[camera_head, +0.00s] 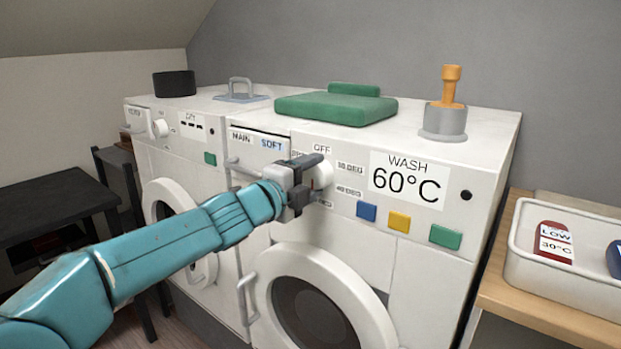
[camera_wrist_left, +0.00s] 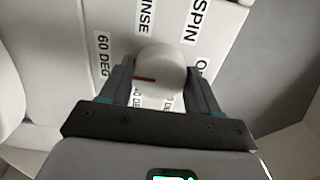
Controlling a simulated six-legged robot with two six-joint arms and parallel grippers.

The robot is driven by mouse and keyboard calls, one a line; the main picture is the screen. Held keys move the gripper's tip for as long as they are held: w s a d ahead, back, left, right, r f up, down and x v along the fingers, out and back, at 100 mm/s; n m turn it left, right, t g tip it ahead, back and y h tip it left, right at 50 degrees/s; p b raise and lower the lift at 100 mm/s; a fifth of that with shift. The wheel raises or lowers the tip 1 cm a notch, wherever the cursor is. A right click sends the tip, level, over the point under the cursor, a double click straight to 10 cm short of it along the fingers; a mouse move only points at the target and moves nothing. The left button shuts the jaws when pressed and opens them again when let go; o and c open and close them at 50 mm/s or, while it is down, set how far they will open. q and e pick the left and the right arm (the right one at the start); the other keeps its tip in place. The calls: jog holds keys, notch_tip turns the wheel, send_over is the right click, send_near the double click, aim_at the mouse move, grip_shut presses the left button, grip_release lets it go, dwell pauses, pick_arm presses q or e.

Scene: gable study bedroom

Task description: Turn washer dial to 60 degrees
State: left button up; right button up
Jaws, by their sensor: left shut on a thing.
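The washer dial (camera_head: 322,174) is a round white knob on the front panel of the white washer (camera_head: 440,160). In the left wrist view the dial (camera_wrist_left: 160,66) carries a red pointer mark directed to the picture's left, the side where the "60 DEG" label (camera_wrist_left: 103,54) is. My left gripper (camera_head: 308,176) is shut on the dial, one finger on each side, as the left wrist view (camera_wrist_left: 160,86) shows. The lower labels are partly hidden behind the dial and fingers. A display card (camera_head: 407,180) reads "WASH 60°C". My right gripper is not in view.
Blue (camera_head: 366,211), yellow (camera_head: 399,222) and green (camera_head: 445,236) buttons sit below the display. A detergent drawer (camera_head: 258,150) is left of the dial, and the round door (camera_head: 325,300) is below.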

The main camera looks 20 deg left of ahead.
pick_arm(q)
jog(key=shift+r, duration=0.15)
jog(key=o, duration=1.1)
jog(key=shift+d, duration=0.1)
jog(key=shift+c, duration=0.2)
jog(key=v, duration=1.6)
jog(key=shift+s, duration=0.2)
